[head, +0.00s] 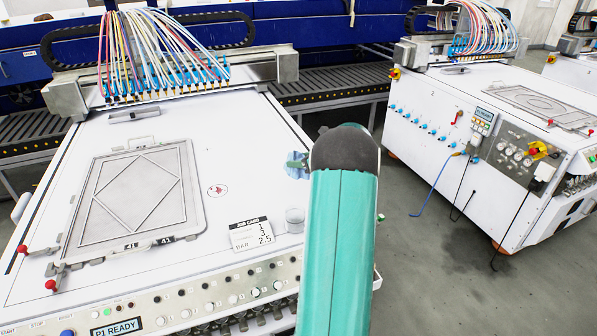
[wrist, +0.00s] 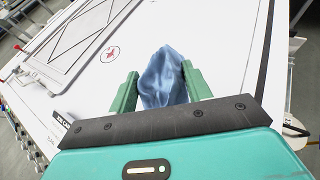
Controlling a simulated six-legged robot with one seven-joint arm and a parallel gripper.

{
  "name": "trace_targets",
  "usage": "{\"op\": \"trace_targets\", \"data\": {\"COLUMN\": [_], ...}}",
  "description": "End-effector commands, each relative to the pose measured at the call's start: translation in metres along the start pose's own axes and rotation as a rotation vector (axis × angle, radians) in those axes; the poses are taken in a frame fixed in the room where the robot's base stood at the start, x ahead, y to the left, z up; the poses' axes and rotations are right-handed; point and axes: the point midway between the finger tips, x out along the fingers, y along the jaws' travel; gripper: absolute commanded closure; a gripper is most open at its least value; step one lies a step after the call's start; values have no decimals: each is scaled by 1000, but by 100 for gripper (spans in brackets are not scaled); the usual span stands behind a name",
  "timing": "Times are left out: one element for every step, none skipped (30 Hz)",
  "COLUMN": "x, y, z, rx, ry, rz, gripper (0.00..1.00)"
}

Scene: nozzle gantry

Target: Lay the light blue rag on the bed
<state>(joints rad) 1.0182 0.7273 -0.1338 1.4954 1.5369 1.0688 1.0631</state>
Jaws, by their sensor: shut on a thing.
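The light blue rag (wrist: 162,78) is crumpled between the two green fingers of my gripper (wrist: 158,92) in the wrist view. The fingers are shut on it. In the head view a small part of the rag (head: 297,165) shows just left of my arm, which hides the rest and my gripper. The white bed (head: 240,140) of the near machine lies under and around the rag. I cannot tell whether the rag touches the bed.
A grey framed plate (head: 137,195) lies on the bed's left part. A job card (head: 251,233) and a small clear cup (head: 295,220) stand near the front right. Coloured hoses (head: 160,50) rise from the gantry.

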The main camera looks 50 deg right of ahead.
Motion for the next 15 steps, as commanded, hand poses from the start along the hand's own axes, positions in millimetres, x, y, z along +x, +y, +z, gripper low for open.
{"op": "trace_targets", "data": {"x": [8, 12, 17, 20, 22, 24, 25, 26, 28, 30, 32, 34, 36, 38, 40], "y": [-7, -10, -13, -15, -18, -19, -20, -21, -23, -24, -25, -26, -25, -25, -26], "z": [-7, -10, -14, -16, -17, -19, -20, -21, -22, -24, -26, -31, -35, -40, -46], "rx": [0, 0, 0, 0, -1, 0, 0, -1, -1, -1, 0, 1, 1, 3, 3], "ry": [1, 1, 0, 0, -1, -1, -1, -1, -1, -1, 0, 1, 1, 1, 0], "rz": [0, 0, 0, -1, -1, -1, -1, -1, -1, -1, -1, 0, 0, 0, 0], "gripper": [75, 75, 75, 75, 75, 75, 75, 75, 75, 75, 75, 75, 75, 75, 75]}}
